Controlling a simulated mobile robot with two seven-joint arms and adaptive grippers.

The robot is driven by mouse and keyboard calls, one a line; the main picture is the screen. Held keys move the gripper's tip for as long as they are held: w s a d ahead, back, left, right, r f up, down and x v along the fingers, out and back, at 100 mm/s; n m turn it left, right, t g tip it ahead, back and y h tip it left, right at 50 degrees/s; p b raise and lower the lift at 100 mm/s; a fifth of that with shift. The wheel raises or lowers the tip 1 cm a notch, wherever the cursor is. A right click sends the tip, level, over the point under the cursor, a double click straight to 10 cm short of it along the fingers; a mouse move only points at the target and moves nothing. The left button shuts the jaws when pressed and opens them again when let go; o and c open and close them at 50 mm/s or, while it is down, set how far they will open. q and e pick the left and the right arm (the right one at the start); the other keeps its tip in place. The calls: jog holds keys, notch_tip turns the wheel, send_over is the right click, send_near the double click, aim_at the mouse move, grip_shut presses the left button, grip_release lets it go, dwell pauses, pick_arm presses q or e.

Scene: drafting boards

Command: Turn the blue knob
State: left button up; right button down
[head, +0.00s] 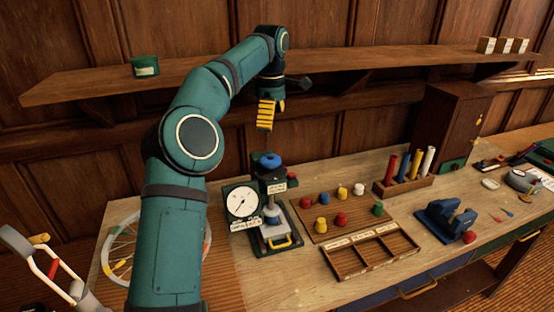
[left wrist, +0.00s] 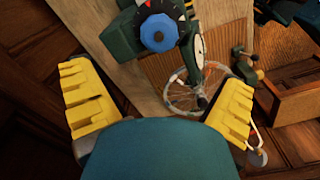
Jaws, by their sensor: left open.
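The blue knob (head: 270,160) sits on top of a dark green press-like device (head: 270,188) with a round white dial on its left. In the left wrist view the blue knob (left wrist: 159,33) shows from above, with a dark ring carrying red marks behind it. My left gripper (head: 266,115) hangs above the knob, apart from it, with yellow fingers pointing down. In the left wrist view my left gripper's yellow fingers (left wrist: 158,108) are spread wide with nothing between them. My right gripper is in neither view.
A wooden board with several coloured knobs (head: 342,219) and a divided tray (head: 370,251) stand right of the device. A wheel (head: 120,247) lies at the bench's left end. A shelf (head: 100,84) runs along the wall behind my left arm, with a green box (head: 145,66) on it.

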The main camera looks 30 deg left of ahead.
aim_at(272, 159)
pick_arm(q)
notch_tip(272, 159, down, 12)
jog(key=b, duration=0.3)
jog(key=shift+r, duration=0.15)
jog(key=c, duration=1.2)
